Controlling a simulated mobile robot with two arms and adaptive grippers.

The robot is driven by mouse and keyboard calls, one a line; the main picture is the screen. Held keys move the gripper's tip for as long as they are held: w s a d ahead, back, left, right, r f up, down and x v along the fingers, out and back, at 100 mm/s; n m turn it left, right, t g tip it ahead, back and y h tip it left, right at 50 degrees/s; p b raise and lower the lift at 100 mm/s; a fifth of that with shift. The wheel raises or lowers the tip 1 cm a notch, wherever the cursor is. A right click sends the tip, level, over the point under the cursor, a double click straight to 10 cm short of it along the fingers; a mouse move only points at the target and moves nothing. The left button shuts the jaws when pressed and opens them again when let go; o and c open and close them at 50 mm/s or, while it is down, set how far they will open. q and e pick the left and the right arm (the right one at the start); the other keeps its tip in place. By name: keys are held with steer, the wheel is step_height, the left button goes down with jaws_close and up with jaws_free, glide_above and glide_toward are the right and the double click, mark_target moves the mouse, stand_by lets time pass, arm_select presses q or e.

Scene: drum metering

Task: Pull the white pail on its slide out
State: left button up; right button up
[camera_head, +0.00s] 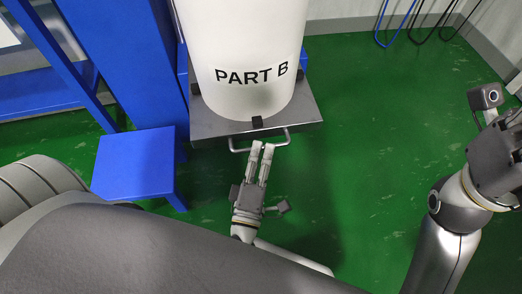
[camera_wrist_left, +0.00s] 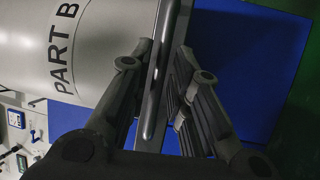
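The white pail (camera_head: 245,55), marked PART B, stands upright on a grey slide plate (camera_head: 205,128). The plate has a metal bar handle (camera_head: 284,140) on its front edge. My left gripper (camera_head: 262,147) reaches the handle near its middle. In the left wrist view the handle (camera_wrist_left: 160,75) runs between the two fingers (camera_wrist_left: 164,60), with a gap visible on at least one side, so the gripper looks open around it. The pail (camera_wrist_left: 60,50) shows there at the left. My right gripper (camera_head: 497,155) is at the right edge, away from the slide; its fingers cannot be made out.
A blue stand (camera_head: 130,165) is left of the slide, beside a blue frame post (camera_head: 135,65). Blue and black hoses (camera_head: 400,40) hang by the back wall. The green floor (camera_head: 370,130) is clear in front and to the right.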

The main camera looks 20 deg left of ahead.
arm_select(q)
steer(key=v, duration=1.2)
stand_by(0.5)
